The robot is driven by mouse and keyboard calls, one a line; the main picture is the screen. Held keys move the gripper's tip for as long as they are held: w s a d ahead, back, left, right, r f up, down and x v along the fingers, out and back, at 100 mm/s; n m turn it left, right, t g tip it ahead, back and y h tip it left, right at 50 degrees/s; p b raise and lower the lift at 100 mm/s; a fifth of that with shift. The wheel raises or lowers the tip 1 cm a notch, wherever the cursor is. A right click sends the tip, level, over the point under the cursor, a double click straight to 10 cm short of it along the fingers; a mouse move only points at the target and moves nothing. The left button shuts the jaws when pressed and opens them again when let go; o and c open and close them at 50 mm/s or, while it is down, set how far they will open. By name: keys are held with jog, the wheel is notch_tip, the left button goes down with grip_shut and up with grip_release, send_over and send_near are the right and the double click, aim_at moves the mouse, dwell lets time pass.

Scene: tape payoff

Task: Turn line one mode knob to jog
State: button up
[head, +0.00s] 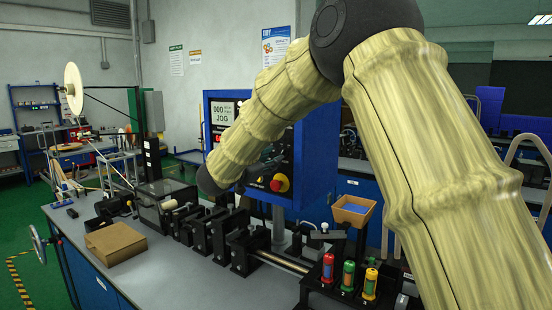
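A red stop button (280,183) on a yellow base sits low on the panel. The mode knob cannot be made out; my forearm crosses the panel and covers much of it. My gripper (268,160) seems to be the dark shape close to the panel, just below my forearm and mostly hidden. Whether it touches a knob, and whether it is open or shut, cannot be told.
The grey bench (190,270) carries a row of black roller blocks (208,235), a cardboard box (116,243) and red, green and yellow cylinders (348,280) at front right. An orange bin (353,210) stands right of the cabinet. A large pale reel (73,88) is at left.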

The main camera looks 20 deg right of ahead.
jog(key=v, duration=0.7)
jog(key=shift+s+a, duration=0.25)
jog(key=shift+a, duration=0.05)
